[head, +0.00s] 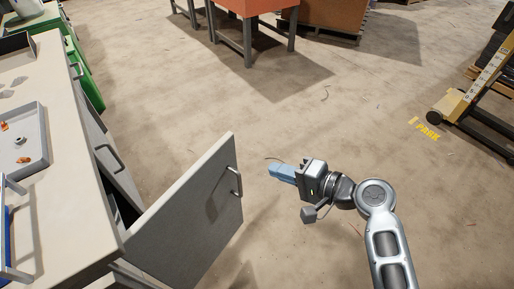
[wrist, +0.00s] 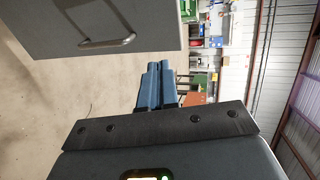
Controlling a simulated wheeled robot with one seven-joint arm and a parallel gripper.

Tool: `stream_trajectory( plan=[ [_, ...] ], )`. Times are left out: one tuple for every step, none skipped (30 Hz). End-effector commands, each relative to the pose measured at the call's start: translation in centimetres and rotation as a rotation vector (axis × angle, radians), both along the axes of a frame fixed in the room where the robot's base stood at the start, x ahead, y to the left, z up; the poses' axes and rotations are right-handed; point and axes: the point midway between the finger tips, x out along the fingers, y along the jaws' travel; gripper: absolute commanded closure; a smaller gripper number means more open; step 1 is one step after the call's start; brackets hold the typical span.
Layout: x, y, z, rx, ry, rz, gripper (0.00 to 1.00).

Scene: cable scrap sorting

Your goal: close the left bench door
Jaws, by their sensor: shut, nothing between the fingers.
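The bench door (head: 190,222) stands swung open from the bench (head: 75,185) in the head view, sticking out over the floor. Its bar handle (head: 236,182) is near the free edge, on the side facing my gripper. My gripper (head: 274,171) is shut and empty, to the right of the door's free edge and apart from it. In the wrist view my blue fingers (wrist: 155,85) are together, and the door (wrist: 95,25) with its handle (wrist: 108,43) fills the upper left. The bench opening behind the door is mostly hidden.
A grey tray (head: 42,134) with small scraps lies on the bench top. Another handle (head: 110,156) shows on the bench front. An orange table (head: 247,28) stands at the back, and a yellow wheeled jack (head: 462,98) at the right. The floor between is mostly clear.

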Motion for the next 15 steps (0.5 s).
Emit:
stream_trajectory(
  plan=[
    [0.2,0.3,0.0,0.002,0.002,0.005,1.0],
    [0.3,0.5,-0.1,0.003,0.001,0.005,1.0],
    [0.6,0.8,-0.1,0.003,0.001,0.005,1.0],
    [0.7,1.1,-0.3,0.003,0.001,0.006,1.0],
    [0.9,1.4,-0.4,0.003,0.002,0.006,1.0],
    [1.3,1.9,-0.6,0.002,0.002,0.005,1.0],
    [1.6,2.3,-0.7,0.002,0.001,0.007,1.0],
    [1.9,2.7,-0.9,0.002,0.001,0.007,1.0],
    [2.4,3.3,-1.2,0.002,0.001,0.006,1.0],
    [2.7,3.8,-1.4,0.001,0.002,0.007,1.0],
    [3.0,4.3,-1.5,0.001,0.0,0.006,1.0],
    [3.5,4.9,-1.8,0.001,0.001,0.006,1.0],
    [3.8,5.3,-2.0,0.002,0.001,0.005,1.0],
    [4.2,5.8,-2.1,0.0,0.0,0.005,1.0],
    [4.6,6.4,-2.4,0.0,0.0,0.005,1.0]
  ],
)
